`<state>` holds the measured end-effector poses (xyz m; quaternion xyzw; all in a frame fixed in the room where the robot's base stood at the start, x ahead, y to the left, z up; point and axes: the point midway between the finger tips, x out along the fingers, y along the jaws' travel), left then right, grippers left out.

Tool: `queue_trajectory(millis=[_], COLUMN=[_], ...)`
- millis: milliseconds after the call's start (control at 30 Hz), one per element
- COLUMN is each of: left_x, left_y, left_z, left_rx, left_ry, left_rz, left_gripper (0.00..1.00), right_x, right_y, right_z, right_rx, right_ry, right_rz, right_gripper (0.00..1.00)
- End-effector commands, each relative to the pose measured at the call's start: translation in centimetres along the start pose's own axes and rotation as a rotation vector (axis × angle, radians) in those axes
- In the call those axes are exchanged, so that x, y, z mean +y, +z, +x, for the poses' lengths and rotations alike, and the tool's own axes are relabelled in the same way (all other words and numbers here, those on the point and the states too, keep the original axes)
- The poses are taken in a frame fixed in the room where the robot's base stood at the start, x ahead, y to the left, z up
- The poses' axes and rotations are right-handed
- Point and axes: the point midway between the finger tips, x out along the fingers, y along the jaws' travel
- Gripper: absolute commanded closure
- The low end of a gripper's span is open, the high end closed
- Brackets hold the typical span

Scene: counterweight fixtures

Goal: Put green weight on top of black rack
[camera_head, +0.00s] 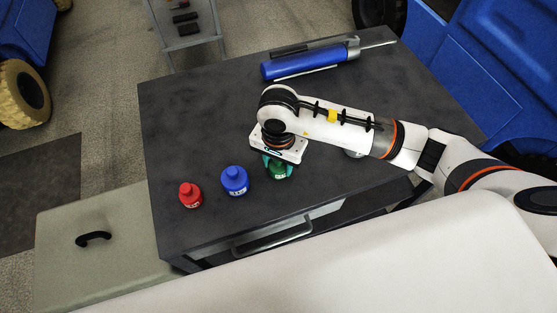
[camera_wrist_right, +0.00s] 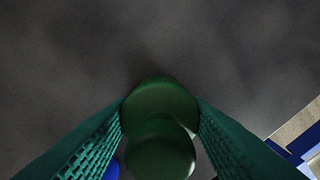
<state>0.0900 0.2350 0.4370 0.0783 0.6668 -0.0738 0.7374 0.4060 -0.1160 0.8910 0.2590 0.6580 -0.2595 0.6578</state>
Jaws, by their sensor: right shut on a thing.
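The green weight (camera_head: 278,172) stands or hangs at the front of the dark table, right of the blue weight. My right gripper (camera_head: 279,163) points down over it, shut on its upper part. In the right wrist view the green weight (camera_wrist_right: 162,150) sits between the two teal fingers of the gripper (camera_wrist_right: 160,112). I cannot tell whether its base still touches the table. No black rack is clear; a grey stand (camera_head: 186,42) with black pieces (camera_head: 185,17) is at the top left. My left gripper is not in view.
A red weight (camera_head: 190,195) and a blue weight (camera_head: 235,181) stand to the left on the dark table (camera_head: 195,125). A blue cylinder tool (camera_head: 303,61) lies at the back. A drawer handle (camera_head: 273,239) is at the front. The table's left and middle back are free.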

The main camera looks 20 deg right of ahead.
Motion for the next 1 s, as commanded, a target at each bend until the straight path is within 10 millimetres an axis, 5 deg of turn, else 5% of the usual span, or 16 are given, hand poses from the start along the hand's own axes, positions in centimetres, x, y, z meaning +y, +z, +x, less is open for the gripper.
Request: queue_trajectory(millis=[67,100,233,633,1000], left_x=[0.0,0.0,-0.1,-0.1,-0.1], left_y=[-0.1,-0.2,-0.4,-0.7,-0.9], left_z=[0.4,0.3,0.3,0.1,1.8], left_rx=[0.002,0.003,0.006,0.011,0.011], left_ry=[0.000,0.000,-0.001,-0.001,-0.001], left_rz=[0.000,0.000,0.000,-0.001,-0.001], left_gripper=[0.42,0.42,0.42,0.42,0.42], right_x=[0.0,0.0,0.0,0.1,0.1], right_y=[0.0,0.0,0.0,0.1,0.1], right_z=[0.3,0.2,0.2,-0.6,-8.1], right_rx=[-0.001,0.000,0.000,-0.001,-0.004], right_ry=[0.002,0.000,0.000,0.003,0.005], right_rz=[-0.001,-0.001,0.000,0.000,-0.001], right_gripper=[0.96,0.54,0.35,0.35,0.35])
